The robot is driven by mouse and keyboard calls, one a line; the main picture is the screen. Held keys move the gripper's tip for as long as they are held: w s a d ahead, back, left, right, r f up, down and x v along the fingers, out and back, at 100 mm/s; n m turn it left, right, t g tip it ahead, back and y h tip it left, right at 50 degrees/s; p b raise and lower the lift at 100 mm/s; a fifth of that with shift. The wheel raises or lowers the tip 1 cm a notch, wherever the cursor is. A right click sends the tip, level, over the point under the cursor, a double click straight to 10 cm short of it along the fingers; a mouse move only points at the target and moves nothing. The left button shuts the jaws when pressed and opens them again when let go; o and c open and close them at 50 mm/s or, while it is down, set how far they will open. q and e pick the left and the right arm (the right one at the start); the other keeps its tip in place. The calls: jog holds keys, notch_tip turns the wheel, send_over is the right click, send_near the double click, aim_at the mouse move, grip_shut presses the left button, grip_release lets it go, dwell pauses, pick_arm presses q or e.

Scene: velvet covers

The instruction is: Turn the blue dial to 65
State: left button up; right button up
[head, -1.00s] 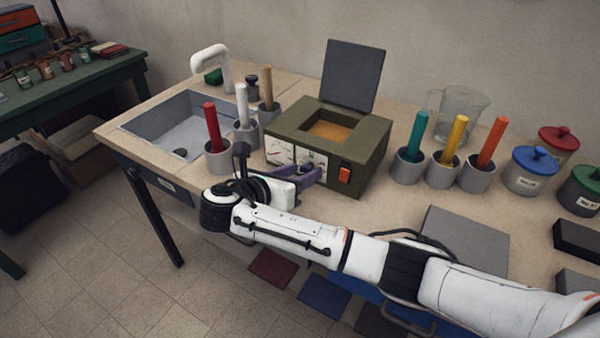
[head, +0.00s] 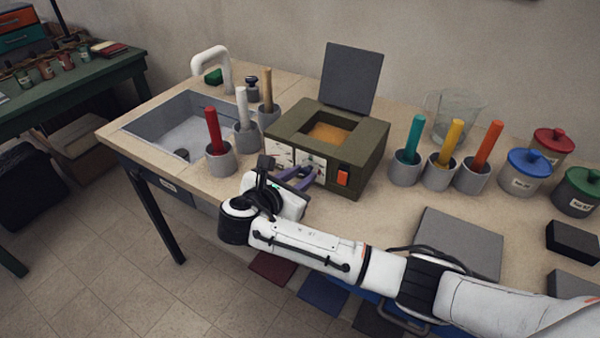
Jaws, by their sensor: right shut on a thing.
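The olive-green box (head: 365,150) stands on the bench with its grey lid raised. Its front has two pale dial panels, a left one (head: 280,155) and a right one (head: 318,160), and an orange-red switch (head: 343,176). My right gripper (head: 305,177) reaches the front from below left. Its purple fingers are shut on a dial at the panels. The fingers and wrist hide that dial, so its blue colour and pointer reading cannot be made out. My left gripper is not in view.
Grey cups with a red stick (head: 213,130), a white stick (head: 242,105) and a tan stick (head: 267,85) stand left of the box. Cups with teal, yellow and orange sticks (head: 486,145) stand right. A sink (head: 150,128) lies at the left.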

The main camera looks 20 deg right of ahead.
jog(key=shift+s+d+m+t+y, duration=0.1)
jog(key=shift+m+t+y, duration=0.35)
jog(key=shift+m, duration=0.65)
jog(key=shift+t, duration=0.25)
jog(key=o, duration=1.1)
jog(key=shift+c, duration=0.2)
jog(key=v, duration=1)
jog(key=shift+s, duration=0.1)
